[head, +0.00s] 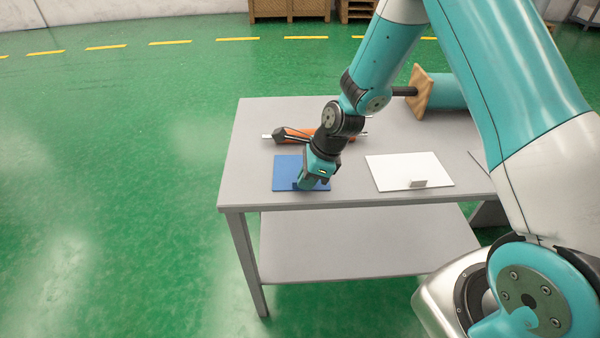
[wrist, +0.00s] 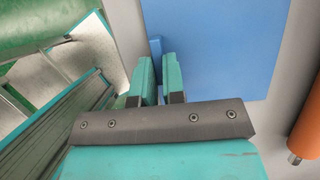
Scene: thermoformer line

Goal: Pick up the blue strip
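A flat blue sheet (head: 287,172) lies on the grey table near its left end. In the wrist view the sheet (wrist: 215,55) fills the upper right. A small, darker blue strip (wrist: 155,46) shows at the sheet's left edge, in line with the gap between my fingers. My gripper (head: 306,184) points down at the sheet's near edge and hides most of the strip in the head view. My two teal fingers (wrist: 158,76) are a narrow gap apart in the wrist view. Whether they touch the strip is not clear.
An orange and black tool (head: 292,135) lies just behind the sheet. A white sheet (head: 405,168) with a small grey block (head: 417,183) lies to the right. A teal cylinder with a wooden flange (head: 420,92) is at the back right. The table (head: 350,195) has a lower shelf (head: 330,255).

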